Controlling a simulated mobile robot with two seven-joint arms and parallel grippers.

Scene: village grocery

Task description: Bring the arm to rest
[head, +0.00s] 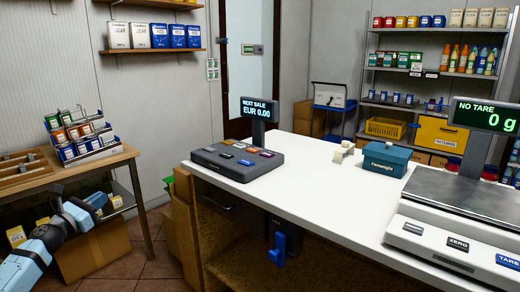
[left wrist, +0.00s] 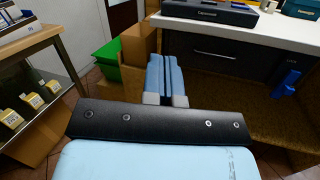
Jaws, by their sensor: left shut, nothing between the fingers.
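My left arm comes in at the lower left of the head view, in front of the wooden side table. My left gripper (head: 98,201) is at its end, shut and empty, in the gap between the side table and the counter. In the left wrist view the two light blue fingers (left wrist: 166,80) lie together with nothing between them. Behind them are cardboard boxes. My right gripper is not in view.
The white counter (head: 300,187) carries a till (head: 237,158), a teal box (head: 386,160) and a scale (head: 470,200). A wooden side table (head: 88,163) holds a can rack. A cardboard box (head: 95,250) stands below it. A blue object (head: 278,248) is at the counter's front.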

